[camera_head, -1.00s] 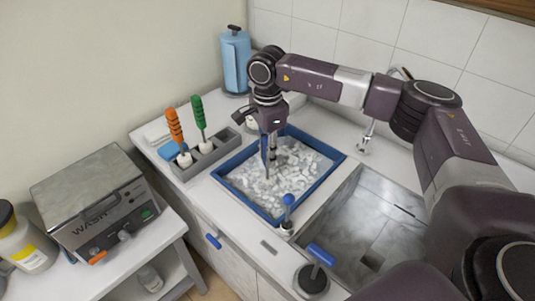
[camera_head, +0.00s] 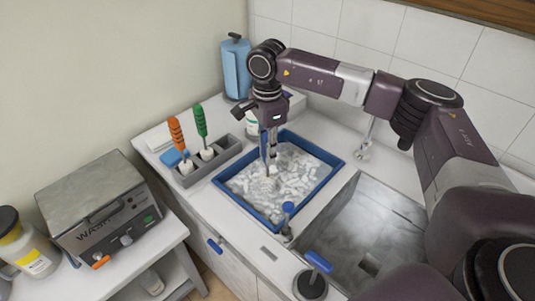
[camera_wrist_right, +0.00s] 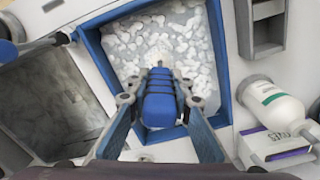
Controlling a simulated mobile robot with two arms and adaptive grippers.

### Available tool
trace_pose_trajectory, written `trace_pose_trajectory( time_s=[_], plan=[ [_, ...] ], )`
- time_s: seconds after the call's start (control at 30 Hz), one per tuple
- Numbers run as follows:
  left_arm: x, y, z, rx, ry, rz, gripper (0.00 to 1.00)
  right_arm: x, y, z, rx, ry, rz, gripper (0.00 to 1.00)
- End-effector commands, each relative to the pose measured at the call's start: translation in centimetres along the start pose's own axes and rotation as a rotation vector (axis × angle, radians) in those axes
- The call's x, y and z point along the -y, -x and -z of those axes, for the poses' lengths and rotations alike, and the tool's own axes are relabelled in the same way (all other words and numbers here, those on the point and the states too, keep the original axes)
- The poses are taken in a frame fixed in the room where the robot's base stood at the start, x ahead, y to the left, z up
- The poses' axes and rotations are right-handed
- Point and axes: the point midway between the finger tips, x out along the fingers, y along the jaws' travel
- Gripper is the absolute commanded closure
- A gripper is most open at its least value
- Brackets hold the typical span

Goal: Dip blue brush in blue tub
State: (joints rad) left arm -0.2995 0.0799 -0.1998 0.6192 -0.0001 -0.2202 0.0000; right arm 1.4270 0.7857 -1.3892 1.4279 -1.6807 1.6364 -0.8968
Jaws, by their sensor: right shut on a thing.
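The blue tub (camera_head: 304,208) sits on the counter beside the sink. It holds cloudy liquid with many white flecks. My right gripper (camera_head: 269,150) is over the tub, pointing down. In the right wrist view, my right gripper (camera_wrist_right: 158,95) is shut on the blue handle of the blue brush (camera_wrist_right: 159,104). The brush's pale head points down into the tub (camera_wrist_right: 90,45) and appears to touch the white-flecked contents. How deep it sits is hard to tell. In the head view the fingers mostly hide the handle. My left gripper is not in view.
A grey rack (camera_head: 222,166) left of the tub holds an orange-handled brush (camera_head: 176,132) and a green-handled brush (camera_head: 200,121). A white bottle (camera_wrist_right: 273,103) stands close to the tub. The sink (camera_head: 375,240) is at right, with blue-handled items near its front edge.

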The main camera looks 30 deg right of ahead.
Motion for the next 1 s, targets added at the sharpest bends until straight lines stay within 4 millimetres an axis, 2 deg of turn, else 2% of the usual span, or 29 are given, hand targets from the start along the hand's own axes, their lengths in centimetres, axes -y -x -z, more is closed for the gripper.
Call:
trace_pose_trajectory(
  time_s=[0.03, 0.6, 1.0],
  plan=[
    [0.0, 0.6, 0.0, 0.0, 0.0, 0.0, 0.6, 0.0, 0.9, 0.0, 0.0, 0.0, 0.001, 1.0],
    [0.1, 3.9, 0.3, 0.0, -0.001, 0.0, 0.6, 0.0, 6.5, 0.0, 0.0, 0.0, 0.002, 1.0],
    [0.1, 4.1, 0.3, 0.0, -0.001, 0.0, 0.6, 0.0, 7.0, 0.0, 0.0, 0.0, 0.0, 1.0]
  ],
)
